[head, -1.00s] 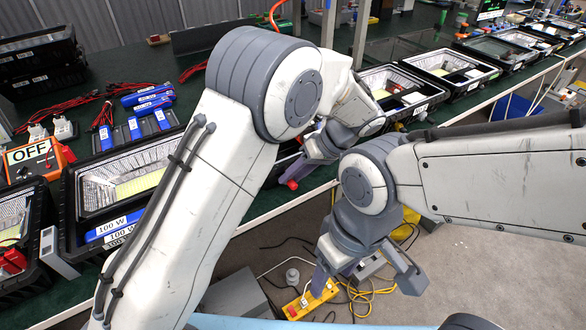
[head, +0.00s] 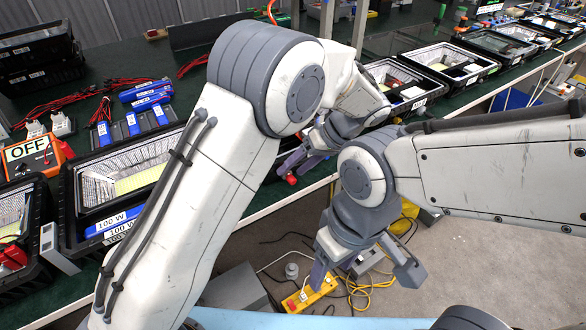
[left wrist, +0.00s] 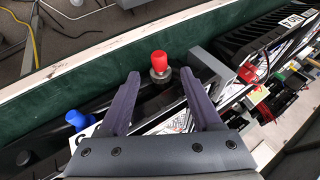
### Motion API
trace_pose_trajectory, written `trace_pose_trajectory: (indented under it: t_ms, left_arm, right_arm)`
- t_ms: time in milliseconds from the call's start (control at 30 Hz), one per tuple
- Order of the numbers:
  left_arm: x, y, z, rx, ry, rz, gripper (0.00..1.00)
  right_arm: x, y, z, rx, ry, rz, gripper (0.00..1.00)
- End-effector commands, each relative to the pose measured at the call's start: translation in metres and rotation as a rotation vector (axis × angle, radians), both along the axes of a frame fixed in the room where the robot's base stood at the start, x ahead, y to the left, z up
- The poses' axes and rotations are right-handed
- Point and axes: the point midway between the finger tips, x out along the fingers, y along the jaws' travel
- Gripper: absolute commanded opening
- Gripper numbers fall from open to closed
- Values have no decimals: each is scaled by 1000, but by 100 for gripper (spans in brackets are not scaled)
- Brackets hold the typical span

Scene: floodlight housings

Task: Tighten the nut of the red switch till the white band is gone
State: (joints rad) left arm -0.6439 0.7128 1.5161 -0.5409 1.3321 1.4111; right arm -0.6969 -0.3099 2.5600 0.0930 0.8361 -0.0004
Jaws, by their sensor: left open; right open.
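The red switch (left wrist: 160,62) stands on the dark rim of a floodlight housing in the left wrist view, with a grey metal nut (left wrist: 160,76) below its red cap. I cannot make out a white band at this size. My left gripper (left wrist: 159,73) is open, with one finger on either side of the switch, apparently apart from it. In the head view the switch's red cap (head: 291,180) shows beside my left gripper (head: 296,168), and my arm hides most of that housing. My right gripper (head: 364,272) is open and empty over the floor in front of the bench.
A blue switch (left wrist: 77,119) stands left on the same rim. A grey block (left wrist: 208,66) is close right of the red switch. An orange meter reading OFF (head: 32,155) and housings line the green bench. A yellow power strip (head: 310,294) and cables lie on the floor.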

Motion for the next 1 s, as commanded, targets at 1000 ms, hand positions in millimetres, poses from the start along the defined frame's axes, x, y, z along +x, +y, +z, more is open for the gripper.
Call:
trace_pose_trajectory:
  t_ms: [1000]
  left_arm:
    - [-9, -53, 76, -19, 19, -27, 65]
  right_arm:
    - [0, 0, 11, 0, 0, 0, 65]
